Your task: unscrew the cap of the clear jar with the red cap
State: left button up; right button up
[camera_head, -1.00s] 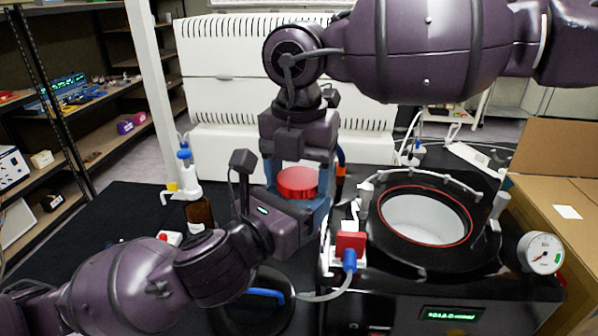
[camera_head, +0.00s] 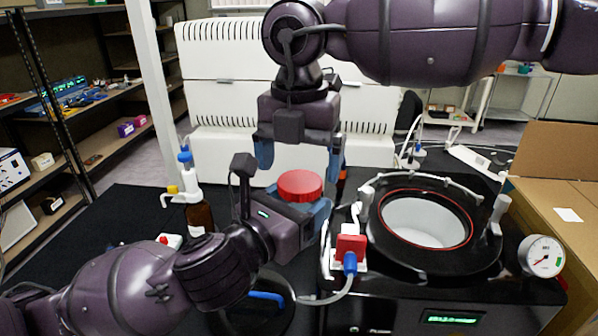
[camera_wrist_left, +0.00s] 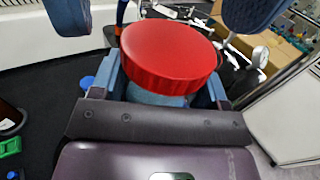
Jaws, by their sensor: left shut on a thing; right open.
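The red cap (camera_head: 300,186) sits on top of the clear jar, whose body is mostly hidden in the head view. In the left wrist view the red cap (camera_wrist_left: 168,55) is large, and a bluish strip of the clear jar (camera_wrist_left: 155,97) shows under it. My left gripper (camera_head: 318,212) is shut on the jar below the cap, with its blue fingers on either side. My right gripper (camera_head: 298,155) points down above the cap. Its blue fingers are spread apart and stand clear of the cap; they also show at the top of the left wrist view (camera_wrist_left: 160,12).
The freeze dryer (camera_head: 430,270) with its round open chamber stands right of the jar. A brown bottle with a dispenser top (camera_head: 200,215) stands to the left. A cardboard box (camera_head: 560,200) is at far right. The black table (camera_head: 120,215) has free room at left.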

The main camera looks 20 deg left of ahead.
jog(key=shift+r, duration=0.9)
jog(key=shift+c, duration=0.2)
jog(key=shift+a+r, duration=0.25)
jog(key=shift+r, duration=0.15)
jog(key=shift+c, duration=0.2)
jog(key=shift+a+r+m, duration=0.1)
jog(key=shift+r+m, duration=0.6)
jog(key=shift+m, duration=0.2)
jog(key=r+m, duration=0.1)
jog(key=m, duration=0.1)
jog(key=shift+m, duration=0.3)
jog(key=m, duration=0.2)
jog(key=shift+r+m, duration=0.4)
jog(key=m, duration=0.3)
jog(key=shift+d+m, duration=0.4)
jog(key=shift+f, duration=3.9)
